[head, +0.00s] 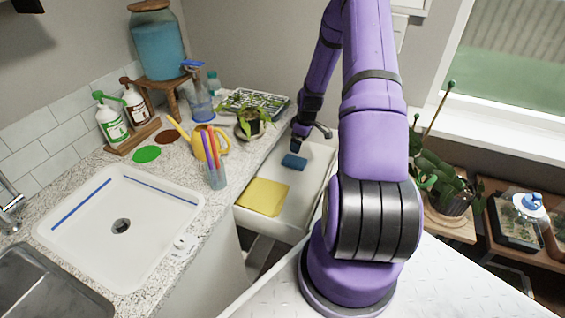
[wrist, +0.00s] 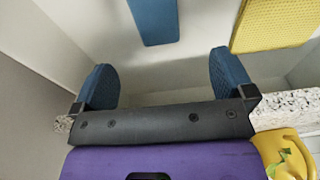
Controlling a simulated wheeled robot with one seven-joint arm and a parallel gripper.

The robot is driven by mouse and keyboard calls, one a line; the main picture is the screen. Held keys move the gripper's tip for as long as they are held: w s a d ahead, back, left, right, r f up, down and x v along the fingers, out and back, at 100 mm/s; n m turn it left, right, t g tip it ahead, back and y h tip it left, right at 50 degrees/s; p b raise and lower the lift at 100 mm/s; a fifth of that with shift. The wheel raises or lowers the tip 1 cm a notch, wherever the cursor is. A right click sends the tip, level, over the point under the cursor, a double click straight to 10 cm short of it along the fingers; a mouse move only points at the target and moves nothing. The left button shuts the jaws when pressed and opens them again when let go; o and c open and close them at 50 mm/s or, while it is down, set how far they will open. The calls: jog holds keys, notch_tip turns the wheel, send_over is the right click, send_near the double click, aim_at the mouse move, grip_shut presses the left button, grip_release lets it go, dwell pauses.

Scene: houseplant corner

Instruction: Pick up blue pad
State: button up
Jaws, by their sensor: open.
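The blue pad (head: 294,161) lies flat in the open white drawer (head: 313,182), toward its far end. In the wrist view the blue pad (wrist: 156,20) shows ahead of the fingers, near the top edge and partly cut off. My gripper (head: 299,140) is just above and beyond the pad in the head view, partly hidden by my arm. In the wrist view my gripper (wrist: 163,84) has its two blue fingers wide apart with nothing between them. The fingers are apart from the pad.
A yellow cloth (head: 263,197) lies in the drawer's near part; the wrist view shows it at upper right (wrist: 275,22). The counter (head: 232,198) edge runs along the drawer's left. A yellow watering can (head: 206,144) and a cup of sticks (head: 215,177) stand near that edge.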

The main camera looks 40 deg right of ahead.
send_over(295, 160)
jog(key=s, duration=0.1)
jog(key=f, duration=0.6)
jog(key=shift+s+a, duration=0.15)
jog(key=shift+a, duration=0.05)
jog(key=shift+w+d+f, duration=0.1)
jog(key=shift+w+f, duration=0.1)
jog(key=shift+f, duration=0.65)
jog(key=shift+w+f, duration=0.2)
jog(key=shift+f, duration=0.7)
jog(key=shift+w+d+f, duration=0.1)
jog(key=shift+w+f, duration=0.1)
jog(key=shift+f, duration=0.65)
jog(key=shift+c, duration=0.5)
jog(key=c, duration=0.9)
